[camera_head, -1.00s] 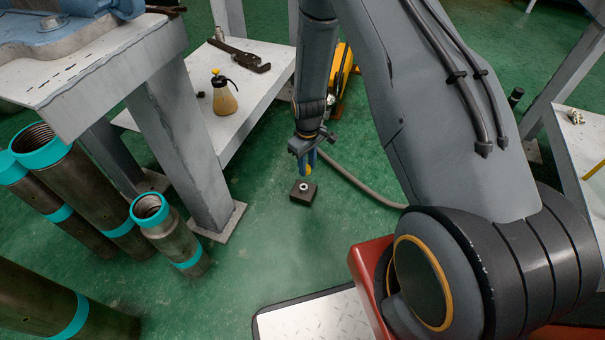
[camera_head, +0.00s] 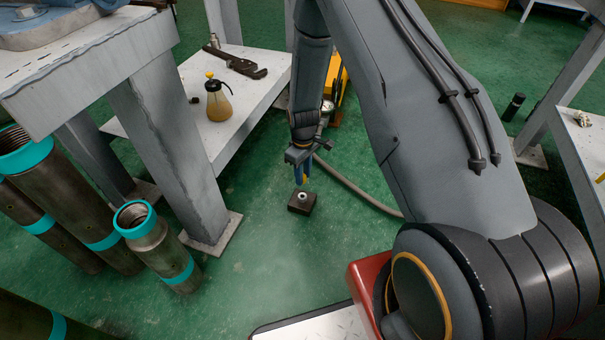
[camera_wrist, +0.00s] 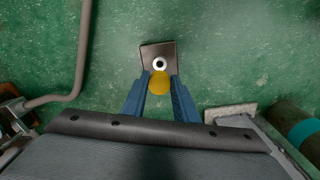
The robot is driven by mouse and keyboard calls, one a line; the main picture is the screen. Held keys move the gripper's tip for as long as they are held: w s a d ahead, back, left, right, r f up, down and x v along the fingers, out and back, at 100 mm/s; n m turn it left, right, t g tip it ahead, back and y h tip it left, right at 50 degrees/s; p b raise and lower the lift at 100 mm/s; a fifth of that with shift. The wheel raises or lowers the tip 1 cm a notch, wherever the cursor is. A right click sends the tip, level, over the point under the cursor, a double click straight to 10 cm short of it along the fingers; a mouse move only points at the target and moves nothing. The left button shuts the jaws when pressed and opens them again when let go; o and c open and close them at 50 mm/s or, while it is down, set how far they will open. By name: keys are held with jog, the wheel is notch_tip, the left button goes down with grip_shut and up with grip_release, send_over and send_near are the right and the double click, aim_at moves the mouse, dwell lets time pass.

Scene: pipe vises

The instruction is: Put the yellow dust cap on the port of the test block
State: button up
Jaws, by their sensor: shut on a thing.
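The test block (camera_head: 301,204) is a small dark block on the green floor with a pale round port (camera_head: 303,195) on top. In the wrist view the block (camera_wrist: 150,50) lies beyond my fingertips, and its port (camera_wrist: 160,64) shows as a white ring with a dark centre. My gripper (camera_head: 301,177) points down over the block. Its blue fingers are shut on the yellow dust cap (camera_wrist: 159,83). The gap between cap and port is hard to judge.
A grey hose (camera_head: 355,189) runs along the floor right of the block. A bench leg (camera_head: 180,150) and teal-ringed pipes (camera_head: 160,245) stand to the left. A low shelf (camera_head: 250,105) holds a wrench and an oil can (camera_head: 218,103). Floor around the block is clear.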

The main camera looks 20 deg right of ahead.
jog(key=shift+s+d, duration=0.1)
jog(key=shift+s, duration=0.1)
jog(key=shift+f+b, duration=1.2)
jog(key=shift+f, duration=1.7)
jog(key=shift+p, duration=0.55)
jog(key=shift+f+b, duration=0.65)
jog(key=shift+f, duration=0.7)
jog(key=o, duration=1.1)
jog(key=shift+r+p, duration=1.6)
jog(key=shift+r, duration=2.3)
